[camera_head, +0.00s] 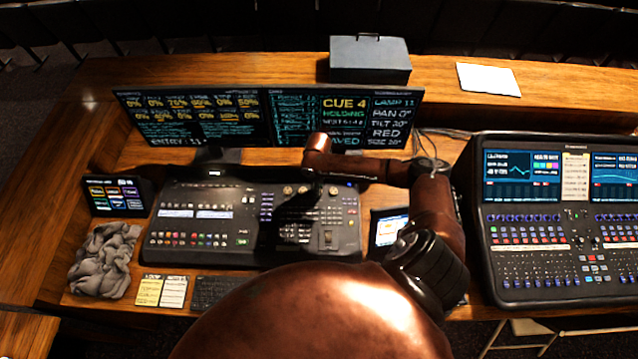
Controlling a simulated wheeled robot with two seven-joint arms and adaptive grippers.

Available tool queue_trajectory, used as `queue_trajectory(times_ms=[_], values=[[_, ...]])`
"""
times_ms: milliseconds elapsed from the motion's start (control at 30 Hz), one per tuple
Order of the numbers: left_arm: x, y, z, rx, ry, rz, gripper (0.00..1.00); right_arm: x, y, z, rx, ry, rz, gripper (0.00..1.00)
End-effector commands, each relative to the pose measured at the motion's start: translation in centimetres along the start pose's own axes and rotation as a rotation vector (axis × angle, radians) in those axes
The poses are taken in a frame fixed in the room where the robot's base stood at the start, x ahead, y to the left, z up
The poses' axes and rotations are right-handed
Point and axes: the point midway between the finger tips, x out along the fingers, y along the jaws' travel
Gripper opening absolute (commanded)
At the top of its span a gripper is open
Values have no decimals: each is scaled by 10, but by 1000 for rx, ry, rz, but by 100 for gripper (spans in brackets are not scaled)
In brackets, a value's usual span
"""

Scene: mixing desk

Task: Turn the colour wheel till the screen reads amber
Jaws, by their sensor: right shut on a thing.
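The wide screen (250,118) stands behind the lighting desk (195,222). Its right-hand column reads LAMP 11, PAN, TILT and RED. My right arm reaches over the desk from the right. My right gripper (300,212) is a dark shape low over the desk's right half. It is shut on a control there, which I take to be the colour wheel; the gripper and its shadow hide it. Small round knobs (333,190) show beside the gripper. My left gripper is out of view.
A large mixing console (560,225) stands at the right. A small display (390,230) is by my right arm. A crumpled grey cloth (104,260), yellow notes (149,291) and a small touch panel (115,196) lie left. A grey box (369,58) and white paper (488,79) sit on the back ledge.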

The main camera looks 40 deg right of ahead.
Motion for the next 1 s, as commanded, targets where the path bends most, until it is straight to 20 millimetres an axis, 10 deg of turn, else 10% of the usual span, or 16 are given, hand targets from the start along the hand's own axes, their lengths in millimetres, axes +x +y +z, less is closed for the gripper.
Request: queue_trajectory(times_ms=[400,1000], values=[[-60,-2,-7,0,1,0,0,-3,-2,-1,371,0,-5,0],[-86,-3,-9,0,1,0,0,0,0,0,614,0,-2,0]])
